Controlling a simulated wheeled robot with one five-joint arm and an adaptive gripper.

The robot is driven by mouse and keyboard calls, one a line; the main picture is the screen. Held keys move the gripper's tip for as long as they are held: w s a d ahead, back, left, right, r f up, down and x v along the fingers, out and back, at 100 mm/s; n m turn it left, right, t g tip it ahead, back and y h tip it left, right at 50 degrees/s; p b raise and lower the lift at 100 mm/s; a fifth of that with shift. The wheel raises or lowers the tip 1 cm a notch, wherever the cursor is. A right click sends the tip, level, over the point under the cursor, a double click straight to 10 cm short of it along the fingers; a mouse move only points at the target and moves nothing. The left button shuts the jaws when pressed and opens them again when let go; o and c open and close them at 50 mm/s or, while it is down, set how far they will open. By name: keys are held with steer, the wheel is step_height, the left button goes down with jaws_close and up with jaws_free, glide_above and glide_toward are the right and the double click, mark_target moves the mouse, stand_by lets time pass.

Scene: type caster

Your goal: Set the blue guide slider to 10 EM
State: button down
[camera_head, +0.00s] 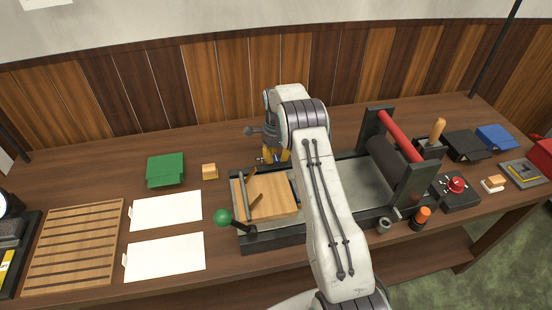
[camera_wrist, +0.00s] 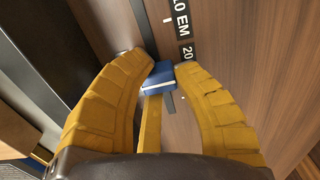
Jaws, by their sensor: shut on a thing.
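The blue guide slider (camera_wrist: 158,80) sits between the tips of my yellow gripper fingers (camera_wrist: 162,72) in the wrist view. My gripper is shut on it; a white line crosses its face. A dark scale plate reading "20" (camera_wrist: 187,53) lies just beyond the slider, up and right of it. Farther up, another plate ends in "0 EM" (camera_wrist: 180,18), its first character partly cut off by the frame. In the head view my gripper (camera_head: 275,157) is low behind the wooden block on the press, and my arm hides part of the area.
The press has a dark roller (camera_head: 392,160) and red bar (camera_head: 400,135) on the right. A green-knobbed lever (camera_head: 223,217) stands at its front left. A small wooden block (camera_head: 209,171) and green object (camera_head: 165,169) lie left of my gripper. White cards (camera_head: 165,212) lie in front.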

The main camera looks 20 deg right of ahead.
mark_target(261, 161)
steer(key=a, duration=0.3)
steer(key=a+b, duration=0.1)
steer(key=shift+w+a+f, duration=0.15)
steer(key=shift+w+a, duration=0.15)
steer(key=shift+a, duration=0.1)
steer(key=c, duration=1.4)
jaws_free()
steer(key=shift+c, duration=0.2)
steer(key=o, duration=0.3)
steer(key=shift+a, duration=0.15)
steer(key=shift+o, duration=1.3)
steer(key=shift+w, duration=0.1)
steer(key=shift+r, duration=0.2)
